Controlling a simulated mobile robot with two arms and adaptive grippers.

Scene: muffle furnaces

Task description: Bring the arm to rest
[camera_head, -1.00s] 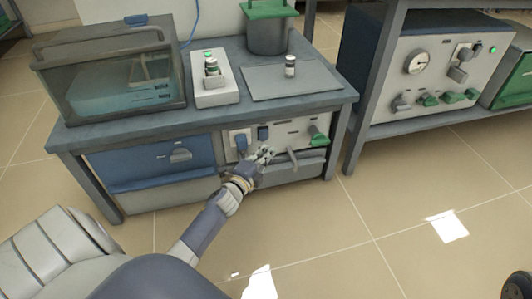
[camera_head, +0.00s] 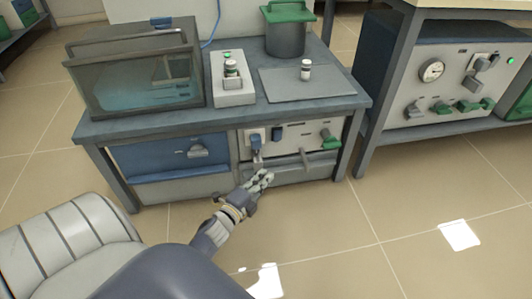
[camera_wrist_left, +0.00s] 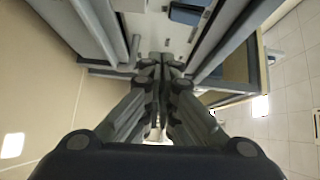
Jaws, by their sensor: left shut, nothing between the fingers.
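My left gripper (camera_head: 262,178) is shut and empty. In the head view it is just in front of the lower part of the bench, below the control panel (camera_head: 290,137) with its blue and green knobs. Its shut fingers (camera_wrist_left: 161,72) also show in the left wrist view, pointing towards the bench front. Whether the fingertips touch the bench front I cannot tell. My right gripper is not in view.
The bench (camera_head: 300,112) carries a glass-walled tank (camera_head: 140,75), a white device (camera_head: 232,85), a grey plate (camera_head: 330,84) with a small vial (camera_head: 306,69), and a green-lidded pot (camera_head: 285,38). A furnace (camera_head: 440,85) stands on the right. The floor (camera_head: 390,215) in front is free.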

